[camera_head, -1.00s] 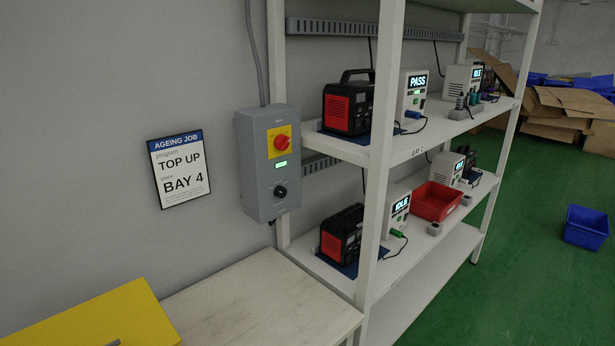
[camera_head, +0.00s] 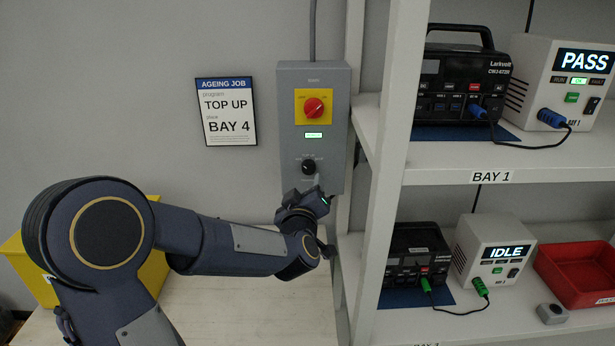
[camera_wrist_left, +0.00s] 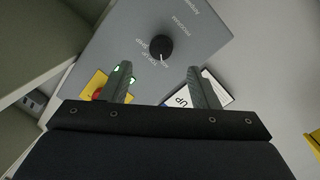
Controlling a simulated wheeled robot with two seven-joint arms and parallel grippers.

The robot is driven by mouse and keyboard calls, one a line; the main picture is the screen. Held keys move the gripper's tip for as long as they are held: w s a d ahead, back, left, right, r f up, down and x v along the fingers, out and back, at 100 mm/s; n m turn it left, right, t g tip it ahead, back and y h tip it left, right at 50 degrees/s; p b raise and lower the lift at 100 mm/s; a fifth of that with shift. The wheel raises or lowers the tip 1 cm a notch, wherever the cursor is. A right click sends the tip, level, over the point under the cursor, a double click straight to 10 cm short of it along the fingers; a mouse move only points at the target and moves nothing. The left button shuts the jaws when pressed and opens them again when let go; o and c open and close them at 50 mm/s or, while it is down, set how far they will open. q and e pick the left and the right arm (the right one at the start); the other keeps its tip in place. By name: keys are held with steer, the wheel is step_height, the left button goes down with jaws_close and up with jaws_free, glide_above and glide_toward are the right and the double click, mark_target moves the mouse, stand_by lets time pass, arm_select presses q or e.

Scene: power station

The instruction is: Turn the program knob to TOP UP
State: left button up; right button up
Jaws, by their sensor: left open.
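The program knob (camera_head: 309,167) is a small black round knob on the lower part of the grey control box (camera_head: 327,147) on the wall. In the left wrist view the knob (camera_wrist_left: 155,49) lies ahead of and between the two fingertips, apart from them. Printed labels ring it, and a pale mark shows on its edge. My left gripper (camera_wrist_left: 165,78) is open and empty. In the head view the left gripper (camera_head: 311,192) is just below the knob, with its fingers mostly hidden by the wrist. My right gripper is not seen.
A red rotary switch (camera_head: 314,107) on a yellow plate and a small lit display (camera_head: 313,135) sit above the knob. A job sign (camera_head: 226,112) reads TOP UP, BAY 4. A white shelf post (camera_head: 385,150) stands close right of the box. A pale bench (camera_head: 250,320) is below.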

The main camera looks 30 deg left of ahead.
mark_target(308, 169)
arm_select(q)
steer(key=shift+n+y, duration=0.3)
steer(key=p+x, duration=0.1)
steer(key=x, duration=0.7)
steer(key=shift+a, duration=0.1)
steer(key=c, duration=1)
